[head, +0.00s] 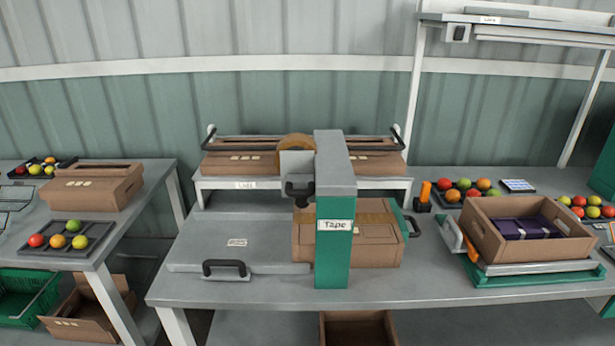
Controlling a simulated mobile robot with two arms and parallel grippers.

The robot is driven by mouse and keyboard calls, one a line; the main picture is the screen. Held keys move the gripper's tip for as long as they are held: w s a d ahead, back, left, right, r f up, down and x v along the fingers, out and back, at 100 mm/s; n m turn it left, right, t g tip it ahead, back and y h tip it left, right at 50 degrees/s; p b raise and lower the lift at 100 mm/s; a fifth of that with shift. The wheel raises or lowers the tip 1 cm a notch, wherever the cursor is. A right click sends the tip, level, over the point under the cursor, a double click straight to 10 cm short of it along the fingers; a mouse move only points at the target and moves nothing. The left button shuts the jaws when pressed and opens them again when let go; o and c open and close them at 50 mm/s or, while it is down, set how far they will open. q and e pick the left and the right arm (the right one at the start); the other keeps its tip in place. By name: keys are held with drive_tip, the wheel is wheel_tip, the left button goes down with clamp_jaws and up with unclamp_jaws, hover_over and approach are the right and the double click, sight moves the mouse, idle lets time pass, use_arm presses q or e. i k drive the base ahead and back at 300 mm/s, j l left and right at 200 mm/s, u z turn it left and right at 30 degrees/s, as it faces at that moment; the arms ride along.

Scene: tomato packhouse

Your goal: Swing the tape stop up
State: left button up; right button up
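The tape station is a green post (333,262) with a grey top and a label reading "Tape". A tape roll (296,146) sits in a grey holder on its left, above a dark handle-like part (299,189). A closed cardboard box (375,250) with a tape strip across its top lies behind and on both sides of the post. A green bar (399,215) with a black handle (414,227) stands at the box's right end and may be the tape stop; it appears lowered beside the box. The post hides part of the box. Neither gripper is in view.
A grey plate (238,254) with a black handle lies left of the box. A raised shelf (245,184) with flat cartons stands behind. An open carton (530,258) on a green-framed stand is at the right. The grey bench front (240,291) is clear.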

sight(401, 218)
drive_tip(key=l+u, duration=0.25)
drive_tip(key=l, duration=1)
drive_tip(key=l+u, duration=0.25)
drive_tip(key=l, duration=1)
